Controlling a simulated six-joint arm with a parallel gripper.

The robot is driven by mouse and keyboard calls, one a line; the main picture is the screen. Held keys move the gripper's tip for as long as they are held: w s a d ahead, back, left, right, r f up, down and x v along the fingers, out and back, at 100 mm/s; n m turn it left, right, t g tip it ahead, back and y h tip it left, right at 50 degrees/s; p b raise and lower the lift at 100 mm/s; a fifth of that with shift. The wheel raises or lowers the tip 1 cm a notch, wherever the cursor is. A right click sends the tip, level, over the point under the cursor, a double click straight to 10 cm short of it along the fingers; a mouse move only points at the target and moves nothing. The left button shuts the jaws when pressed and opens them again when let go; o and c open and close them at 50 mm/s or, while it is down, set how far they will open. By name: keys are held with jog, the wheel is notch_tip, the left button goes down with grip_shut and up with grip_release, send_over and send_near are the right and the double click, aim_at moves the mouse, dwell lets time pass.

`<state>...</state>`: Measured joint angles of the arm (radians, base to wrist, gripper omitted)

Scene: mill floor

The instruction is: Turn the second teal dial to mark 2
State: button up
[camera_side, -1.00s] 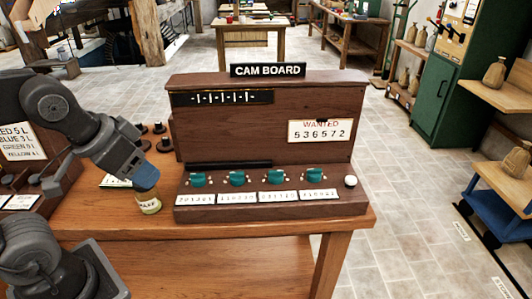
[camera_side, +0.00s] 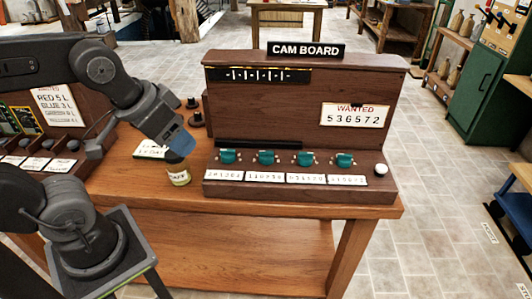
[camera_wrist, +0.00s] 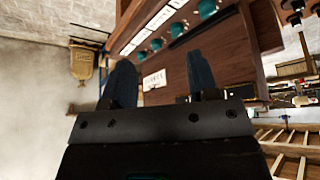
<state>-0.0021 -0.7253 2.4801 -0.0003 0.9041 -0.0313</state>
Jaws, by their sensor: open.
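Several teal dials sit in a row on the sloped front of the brown CAM BOARD cabinet (camera_side: 300,100). Counting from the left in the side view, the second teal dial (camera_side: 266,157) is between the first dial (camera_side: 228,156) and the third (camera_side: 304,159). Its mark is too small to read. My gripper (camera_side: 180,145) is left of the dials, its blue fingers just above a small labelled jar, apart from every dial. In the wrist view its two fingers (camera_wrist: 162,78) are spread with nothing between them. The dial row (camera_wrist: 156,44) shows beyond them.
The small jar (camera_side: 178,175) stands on the wooden table (camera_side: 300,203) left of the cabinet. Black knobs (camera_side: 193,103) are behind it. A white button (camera_side: 381,170) is right of the dials. A WANTED plate (camera_side: 353,115) reads 536572. Another panel with cards (camera_side: 55,105) stands at left.

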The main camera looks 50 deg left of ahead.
jog(key=w+a+n+g, duration=0.1)
jog(key=w+n+g, duration=0.2)
jog(key=w+n, duration=0.7)
jog(key=n+g, duration=0.2)
jog(key=n, duration=0.3)
send_near(265, 152)
jog(key=f, duration=1)
jog(key=shift+w+f, duration=0.25)
jog(key=shift+w, duration=0.15)
jog(key=c, duration=0.6)
jog(key=shift+m, duration=1.4)
